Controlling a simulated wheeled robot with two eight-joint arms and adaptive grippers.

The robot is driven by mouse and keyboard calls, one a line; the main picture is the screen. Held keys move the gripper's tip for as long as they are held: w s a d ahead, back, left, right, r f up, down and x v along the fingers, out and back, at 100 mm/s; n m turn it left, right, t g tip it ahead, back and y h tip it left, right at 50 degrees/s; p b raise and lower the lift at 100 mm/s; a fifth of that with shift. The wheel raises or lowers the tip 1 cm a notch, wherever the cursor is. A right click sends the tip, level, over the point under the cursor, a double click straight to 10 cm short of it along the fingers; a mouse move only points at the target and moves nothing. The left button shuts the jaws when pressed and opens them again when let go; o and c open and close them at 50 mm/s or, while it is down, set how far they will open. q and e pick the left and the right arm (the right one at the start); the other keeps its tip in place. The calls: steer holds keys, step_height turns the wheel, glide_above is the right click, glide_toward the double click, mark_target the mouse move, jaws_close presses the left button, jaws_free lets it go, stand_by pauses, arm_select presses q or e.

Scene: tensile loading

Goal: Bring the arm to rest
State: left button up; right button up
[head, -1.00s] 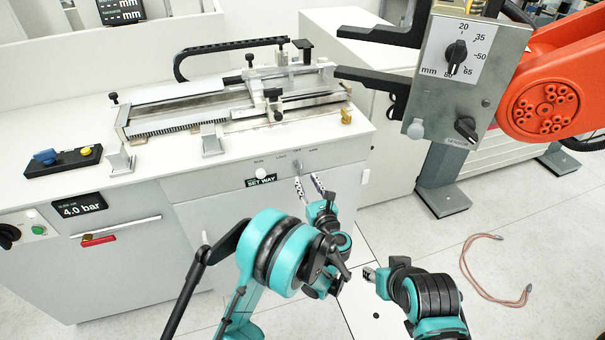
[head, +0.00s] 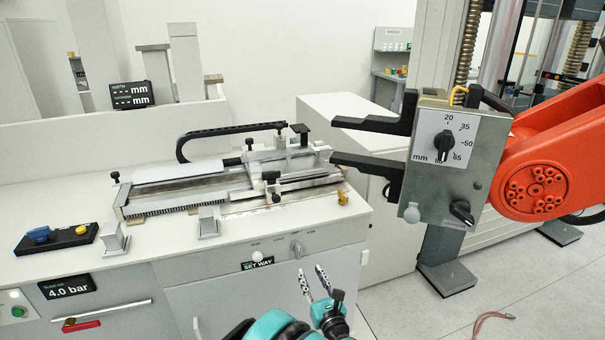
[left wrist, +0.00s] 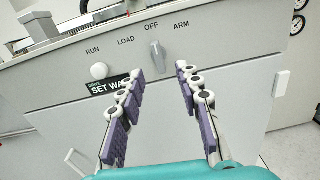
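My left gripper (head: 312,282) is open and empty in front of the grey cabinet's panel. In the left wrist view its two purple-padded fingers (left wrist: 160,90) are apart, below and either side of a grey selector knob (left wrist: 157,56), with nothing between the tips. The knob's handle stands near vertical under the OFF mark, between LOAD and ARM; it also shows in the head view (head: 296,249). An orange machine arm (head: 545,180) carries a grey dial box (head: 460,170) with two black jaws standing apart, pointing left at the bench. My right gripper is out of view.
A slide fixture (head: 230,180) sits on the white bench (head: 160,245). A white push button (left wrist: 99,71) and a SET WAY label are left of the knob. A 4.0 bar display (head: 67,287) is on the front. Floor at lower right is clear except a cable (head: 490,322).

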arm_select(q)
step_height(320, 180, up, 20)
steer(key=s+a+m+t+h, duration=0.15)
steer(key=m+h, duration=0.85)
steer(key=m, duration=1.1)
steer(key=s+a+f+m+g+y, duration=0.1)
steer(key=s+a+f+m+g, duration=0.3)
steer(key=s, duration=0.5)
steer(key=s+a+f+m+g+y, duration=0.2)
steer(key=s+a+f+m+g, duration=0.1)
steer(key=s+a+f+m, duration=0.3)
steer(key=s+a+f+m+g+y, duration=0.1)
steer(key=s+a+f+m+g, duration=0.3)
steer(key=s+a+m, duration=0.4)
steer(key=s+a+f, duration=0.1)
steer(key=s+a, duration=0.1)
steer(key=s, duration=0.2)
steer(key=shift+s+f+g+y, duration=0.15)
steer(key=shift+g+y, duration=0.15)
steer(key=shift+g, duration=0.05)
